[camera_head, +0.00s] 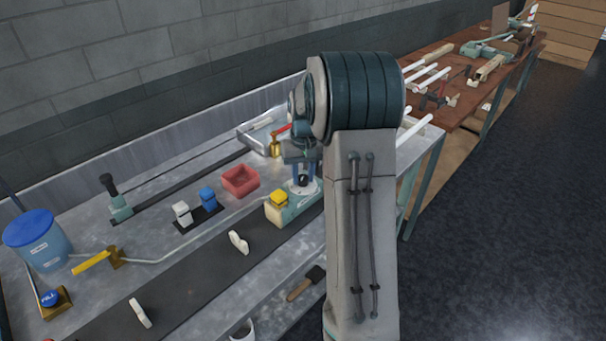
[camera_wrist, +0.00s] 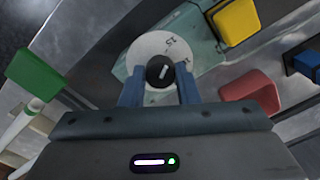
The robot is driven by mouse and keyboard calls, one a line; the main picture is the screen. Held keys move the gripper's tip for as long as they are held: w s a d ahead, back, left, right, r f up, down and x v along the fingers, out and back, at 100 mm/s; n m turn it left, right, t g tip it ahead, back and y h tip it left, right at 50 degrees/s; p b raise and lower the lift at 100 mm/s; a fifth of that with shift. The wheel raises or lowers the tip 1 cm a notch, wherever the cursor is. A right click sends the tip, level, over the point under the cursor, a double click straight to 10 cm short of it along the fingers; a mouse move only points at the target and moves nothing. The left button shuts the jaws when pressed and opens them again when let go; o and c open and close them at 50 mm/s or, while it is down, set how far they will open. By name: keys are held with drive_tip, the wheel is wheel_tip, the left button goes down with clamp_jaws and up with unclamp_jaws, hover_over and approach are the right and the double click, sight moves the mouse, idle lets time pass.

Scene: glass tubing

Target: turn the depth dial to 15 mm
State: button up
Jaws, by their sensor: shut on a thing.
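The depth dial (camera_wrist: 149,48) is a white disc with dark markings and a black knob (camera_wrist: 160,72) at its centre, seen in the wrist view. The knob carries a white pointer line, tilted a little from upright. Part of a number, which looks like 15, shows on the disc to the upper right of the knob. My gripper (camera_wrist: 160,88) has its two blue fingers shut on the knob, one on each side. In the head view the dial (camera_head: 306,186) shows beneath my gripper (camera_head: 302,172), partly hidden by it.
A yellow block (camera_head: 278,198) on a pale green housing (camera_head: 300,208) is close to the dial. A red bin (camera_head: 240,180) and blue and white blocks (camera_head: 207,195) stand to the left. A green block (camera_wrist: 35,72) is at the wrist view's left.

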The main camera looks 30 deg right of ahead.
sight(304, 177)
drive_tip(key=shift+w+r, duration=0.1)
drive_tip(key=shift+r, duration=0.05)
drive_tip(key=o, duration=1)
drive_tip(key=shift+c, duration=0.2)
wheel_tip(304, 177, up, 14)
drive_tip(key=shift+b, duration=0.4)
drive_tip(key=shift+d, duration=0.1)
drive_tip(key=s+a+n+t, duration=0.1)
drive_tip(key=s+a+t, duration=0.1)
drive_tip(key=s+a, duration=0.95)
drive_tip(key=s+a+f, duration=0.2)
drive_tip(key=s+f, duration=0.1)
drive_tip(key=s, duration=0.4)
drive_tip(key=s+a+f+n+t, duration=0.1)
drive_tip(key=s+a+f, duration=0.1)
drive_tip(key=s, duration=0.5)
drive_tip(key=shift+s+a+f, duration=0.25)
drive_tip(key=shift+f, duration=0.3)
